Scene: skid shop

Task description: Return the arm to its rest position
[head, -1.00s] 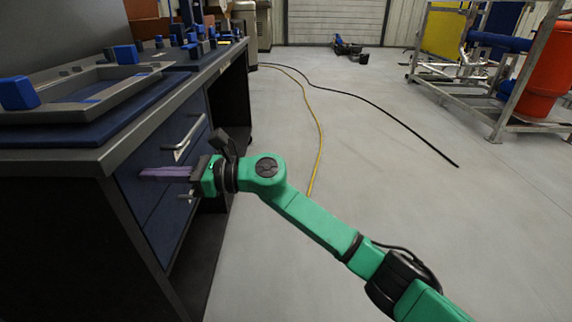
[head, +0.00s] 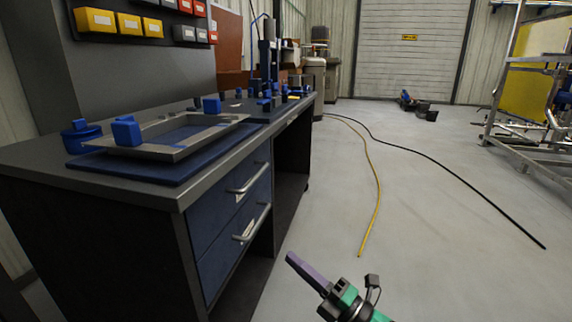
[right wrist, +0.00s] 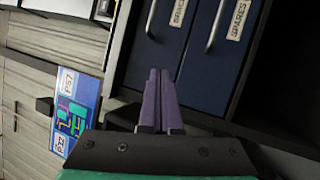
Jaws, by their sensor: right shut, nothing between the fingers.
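My right gripper (head: 306,270) is low in the head view, at the bottom right of the workbench. Its purple fingers are shut with nothing between them, as the right wrist view also shows (right wrist: 159,85). The gripper is apart from the bench drawers. Most of my green right arm is below the picture's edge. My left gripper is not in view.
The dark workbench (head: 80,202) has two closed blue drawers (head: 232,240) with bar handles. A grey frame with blue parts lies on its top. A yellow cable (head: 377,190) and a black cable (head: 450,165) lie on the open grey floor to the right.

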